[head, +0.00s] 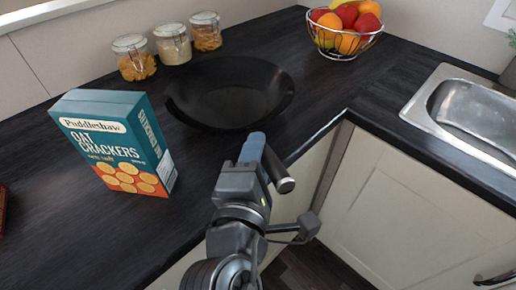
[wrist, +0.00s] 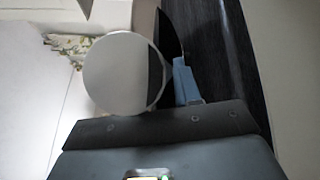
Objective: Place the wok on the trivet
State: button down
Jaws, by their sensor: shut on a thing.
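The black wok (head: 228,95) is at the back of the dark counter, in the middle of the head view. It looks roughly level; I cannot tell whether its base touches the counter. Its handle (head: 284,180) points toward me past the counter's front edge. My gripper (head: 257,150) has blue fingers and is shut on this handle. In the wrist view, the pale round end of the handle (wrist: 115,73) is close up, beside a blue finger (wrist: 184,82). I see no trivet in either view; the wok could be hiding it.
A cracker box (head: 117,143) stands left of the wok. Several glass jars (head: 173,45) stand behind it. A wire fruit bowl (head: 344,28) is at the back right, and a steel sink (head: 465,110) is at the far right. Counter is clear between the bowl and sink.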

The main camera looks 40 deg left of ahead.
jog(key=c, duration=0.8)
grip_release()
jog(key=b+v, duration=0.1)
jog(key=v, duration=1.1)
jog(key=shift+s, duration=0.1)
jog(key=d+f+m+g+h, duration=0.1)
jog(key=d+f+m, duration=0.35)
jog(key=d, duration=0.45)
jog(key=d+f+m+h, duration=0.1)
jog(key=d+f+m, duration=0.4)
jog(key=d, duration=0.4)
jog(key=shift+s+d+r+m+t+h, duration=0.15)
jog(key=shift+s+d+r+m+h, duration=0.65)
jog(key=shift+s+d+m, duration=1.9)
jog(key=shift+s+d+r+m+t+h, duration=0.15)
jog(key=shift+s+d+m+h, duration=1.55)
jog(key=shift+d+m, duration=1.7)
jog(key=shift+s+d+r+m+t+h, duration=0.3)
jog(key=shift+s+d+m+h, duration=0.5)
jog(key=shift+s+d+m, duration=2.25)
